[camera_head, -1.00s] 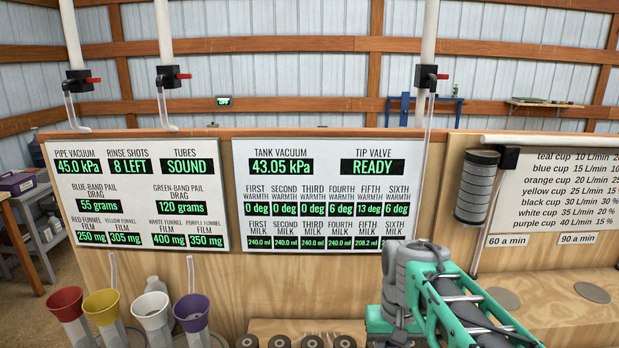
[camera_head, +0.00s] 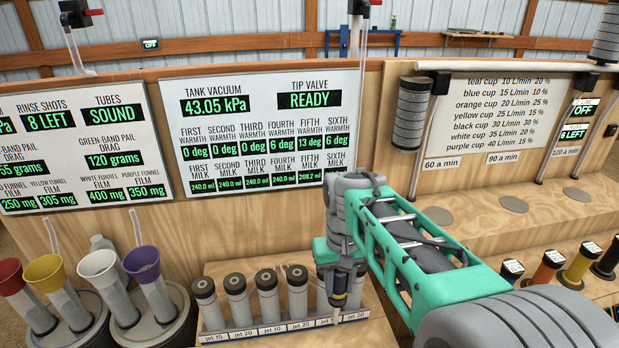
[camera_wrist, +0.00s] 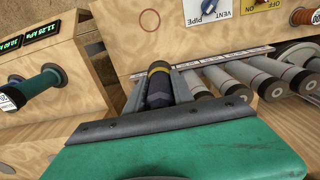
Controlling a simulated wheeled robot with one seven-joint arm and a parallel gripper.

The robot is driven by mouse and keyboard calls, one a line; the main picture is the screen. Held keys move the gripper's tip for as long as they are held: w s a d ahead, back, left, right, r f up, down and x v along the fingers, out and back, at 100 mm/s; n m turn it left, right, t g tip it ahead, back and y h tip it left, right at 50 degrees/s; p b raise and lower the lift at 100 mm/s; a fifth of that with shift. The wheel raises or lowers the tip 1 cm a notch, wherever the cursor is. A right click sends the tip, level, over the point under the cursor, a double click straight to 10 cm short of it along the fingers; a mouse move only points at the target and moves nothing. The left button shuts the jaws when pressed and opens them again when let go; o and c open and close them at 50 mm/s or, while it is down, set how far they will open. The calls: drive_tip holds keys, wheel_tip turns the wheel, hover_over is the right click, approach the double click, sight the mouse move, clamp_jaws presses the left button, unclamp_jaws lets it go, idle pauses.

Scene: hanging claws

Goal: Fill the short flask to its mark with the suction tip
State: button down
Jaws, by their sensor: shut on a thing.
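My gripper (camera_head: 338,284) is shut on a dark piece with a yellow band (camera_wrist: 159,68), which sits between the two fingers in the wrist view. In the head view the gripper hangs in front of the right part of a row of grey cylinders (camera_head: 267,299) with dark tops, in a wooden rack labelled with jet numbers. My arm hides part of that row. In the wrist view the cylinders (camera_wrist: 219,83) lie to the right of the fingers. I cannot tell whether the held piece is the suction tip, and I cannot pick out the short flask.
A board (camera_head: 268,125) reads tip valve READY and tank vacuum 43.05 kPa. Coloured funnels (camera_head: 99,265) stand at the left. A cup list (camera_head: 505,115) hangs at the right above a shelf with round pads (camera_head: 514,204). Colour-banded cylinders (camera_head: 580,262) stand at the lower right.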

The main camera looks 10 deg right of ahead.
wheel_tip(320, 180, up, 5)
drive_tip(key=p, duration=0.3)
drive_tip(key=shift+p, duration=0.3)
drive_tip(key=shift+f, duration=0.15)
